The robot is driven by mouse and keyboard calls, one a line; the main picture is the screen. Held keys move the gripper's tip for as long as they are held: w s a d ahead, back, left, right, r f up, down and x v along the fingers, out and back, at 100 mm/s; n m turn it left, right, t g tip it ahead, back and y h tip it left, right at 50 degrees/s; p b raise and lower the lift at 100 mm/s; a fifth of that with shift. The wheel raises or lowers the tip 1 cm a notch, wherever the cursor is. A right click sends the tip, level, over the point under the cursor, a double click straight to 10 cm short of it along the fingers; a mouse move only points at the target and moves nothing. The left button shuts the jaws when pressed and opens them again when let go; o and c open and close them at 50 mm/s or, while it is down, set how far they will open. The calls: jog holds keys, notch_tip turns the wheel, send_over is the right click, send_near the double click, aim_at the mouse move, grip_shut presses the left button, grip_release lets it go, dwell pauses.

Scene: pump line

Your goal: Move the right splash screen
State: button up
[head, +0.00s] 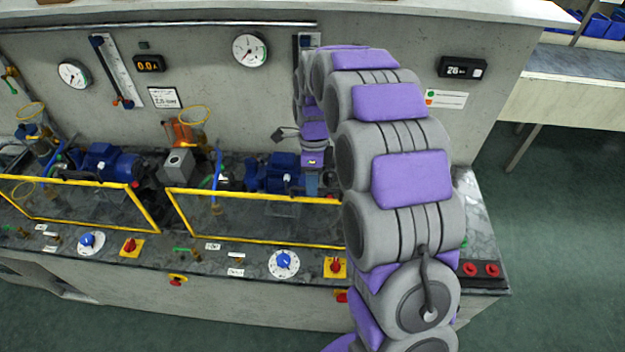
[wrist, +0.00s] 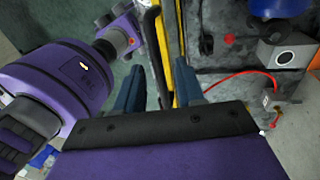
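The right splash screen (head: 250,194) is a clear panel in a yellow frame, standing along the front of the pump bench. My arm hides its right end. My gripper (head: 312,190) points down at the right part of its top bar. In the wrist view, my gripper (wrist: 157,68) has its two blue fingers apart. A black bar (wrist: 154,50) and the screen's yellow frame edge (wrist: 164,40) lie between or just beyond them. I cannot tell whether the fingers touch either one.
The left splash screen (head: 143,205) stands beside it. Blue pumps (head: 272,173) sit behind the screens. Dials (head: 285,262) and red switches (head: 335,267) line the bench front. A wall with gauges (head: 250,50) rises behind. The floor (head: 560,240) at right is clear.

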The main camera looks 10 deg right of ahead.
jog(key=shift+c, duration=0.5)
grip_shut()
